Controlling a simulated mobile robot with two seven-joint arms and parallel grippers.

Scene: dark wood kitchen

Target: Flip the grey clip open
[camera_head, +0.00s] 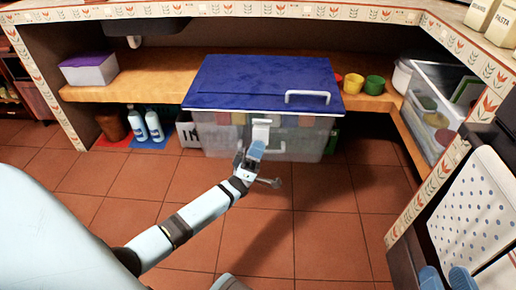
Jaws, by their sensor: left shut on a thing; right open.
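A large clear plastic box (212,135) with a blue lid (255,78) stands at the wooden lower shelf. The grey clip (261,129) is on the middle of its front, below the lid's edge. My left gripper (256,150) is at the lower part of the clip and is shut on it; its blue fingers hide that part. My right gripper (446,277) shows only as two blue fingertips at the bottom right edge. They are apart, with nothing seen between them.
A white handle (307,95) lies on the lid. Bottles (154,126) and a purple-lidded box (89,68) are at the left. Cups (374,84) and another clear bin (436,98) are at the right. Tiled floor in front is clear.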

